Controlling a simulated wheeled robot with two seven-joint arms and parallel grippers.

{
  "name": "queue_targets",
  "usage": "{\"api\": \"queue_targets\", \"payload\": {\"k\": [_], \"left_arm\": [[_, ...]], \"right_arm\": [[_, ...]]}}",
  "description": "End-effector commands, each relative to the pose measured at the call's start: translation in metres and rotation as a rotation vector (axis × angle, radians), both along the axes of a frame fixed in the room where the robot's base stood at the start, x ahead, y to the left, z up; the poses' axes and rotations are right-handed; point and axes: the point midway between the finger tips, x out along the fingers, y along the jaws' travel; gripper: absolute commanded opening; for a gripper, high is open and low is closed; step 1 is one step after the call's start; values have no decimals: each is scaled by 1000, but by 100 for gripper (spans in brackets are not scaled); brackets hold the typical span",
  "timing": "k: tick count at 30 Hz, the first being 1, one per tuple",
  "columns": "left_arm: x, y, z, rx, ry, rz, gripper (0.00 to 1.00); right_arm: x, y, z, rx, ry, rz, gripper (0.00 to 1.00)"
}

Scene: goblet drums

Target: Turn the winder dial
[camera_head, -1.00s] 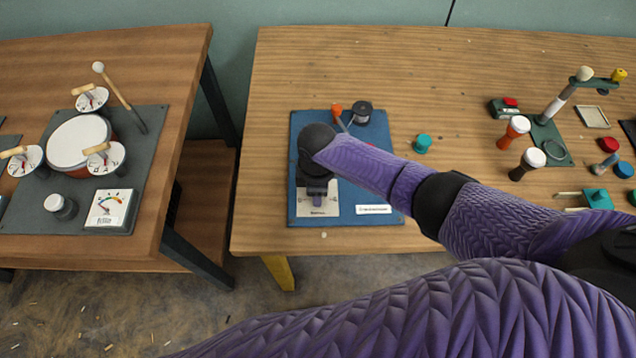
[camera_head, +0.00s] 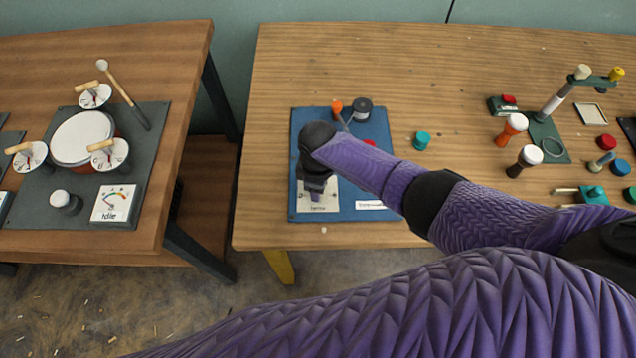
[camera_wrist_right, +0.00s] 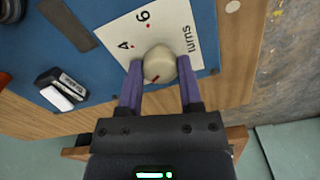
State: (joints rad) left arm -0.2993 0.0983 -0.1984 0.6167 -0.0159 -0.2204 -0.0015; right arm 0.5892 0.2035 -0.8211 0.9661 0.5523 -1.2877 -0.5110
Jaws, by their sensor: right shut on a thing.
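The winder dial (camera_wrist_right: 158,65) is a round cream knob with a red mark. It sits on a white plate (camera_wrist_right: 112,30) printed with "4", "6" and "turns". In the right wrist view my right gripper (camera_wrist_right: 159,80) is shut on the dial, one purple finger on each side. In the head view my right gripper (camera_head: 316,190) points down over the white plate, and my wrist hides the dial. The plate lies on a blue board (camera_head: 345,212). My left gripper is not in view.
On the blue board stand a dark spool (camera_head: 362,108) and an orange-topped crank (camera_head: 337,107). A teal cap (camera_head: 421,140) lies to the right. Several goblet drums, such as an orange one (camera_head: 512,127), stand further right. The left table holds a dial-and-drum board (camera_head: 150,112).

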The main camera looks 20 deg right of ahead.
Motion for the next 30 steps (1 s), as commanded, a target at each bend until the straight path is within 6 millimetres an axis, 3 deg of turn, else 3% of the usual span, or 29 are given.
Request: {"api": "queue_targets", "payload": {"k": [1, 5, 6, 14, 24, 30], "left_arm": [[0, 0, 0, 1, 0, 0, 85], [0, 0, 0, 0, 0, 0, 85], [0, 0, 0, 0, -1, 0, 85], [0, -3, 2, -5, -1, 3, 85], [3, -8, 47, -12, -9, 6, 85], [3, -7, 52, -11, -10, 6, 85]], "right_arm": [[0, 1, 0, 3, -2, 1, 52], [0, 1, 0, 2, -1, 1, 80], [0, 0, 0, 2, -1, 1, 81], [0, 0, 3, 0, -1, 1, 81], [1, 0, 84, 1, -4, 1, 81], [0, 0, 100, 0, -1, 1, 81]]}}
